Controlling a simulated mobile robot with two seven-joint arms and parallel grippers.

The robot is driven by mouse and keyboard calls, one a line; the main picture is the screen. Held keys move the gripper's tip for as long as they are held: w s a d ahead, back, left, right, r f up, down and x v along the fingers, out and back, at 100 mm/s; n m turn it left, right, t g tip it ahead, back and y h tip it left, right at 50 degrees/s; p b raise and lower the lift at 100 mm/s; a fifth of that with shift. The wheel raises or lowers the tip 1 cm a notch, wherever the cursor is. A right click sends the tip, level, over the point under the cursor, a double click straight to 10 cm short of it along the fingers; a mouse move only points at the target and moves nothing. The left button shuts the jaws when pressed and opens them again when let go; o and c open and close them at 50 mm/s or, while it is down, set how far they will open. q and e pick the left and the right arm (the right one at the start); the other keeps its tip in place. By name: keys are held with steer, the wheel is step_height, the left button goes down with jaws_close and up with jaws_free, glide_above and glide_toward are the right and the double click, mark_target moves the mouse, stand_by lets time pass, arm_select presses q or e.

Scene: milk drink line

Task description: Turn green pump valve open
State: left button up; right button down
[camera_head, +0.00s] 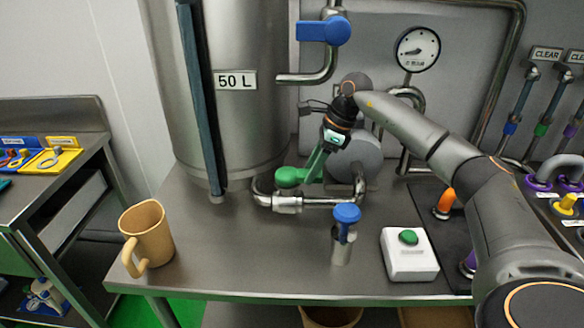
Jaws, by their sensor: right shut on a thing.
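The green pump valve (294,177) sits on the silver pipe (328,199) at the foot of the tank, with its lever slanting up and to the right. My right gripper (331,146) comes in from the right and is shut on the upper end of this green lever. The fingertips are small and partly merge with the lever in the picture. A round grey pump body (362,158) stands just behind the gripper. My left gripper is not in view.
A large steel tank (222,120) marked 50 L stands behind. A tan mug (147,236), a blue-topped tap (345,214) and a white box with a green button (410,255) stand near the front edge. A blue valve (324,31) hangs above.

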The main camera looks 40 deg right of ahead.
stand_by(0.3)
steer(key=shift+c, duration=1.8)
jaws_free()
steer(key=v, duration=1.2)
steer(key=shift+d+r+p, duration=0.15)
steer(key=shift+r+p, duration=0.1)
steer(key=shift+p, duration=0.1)
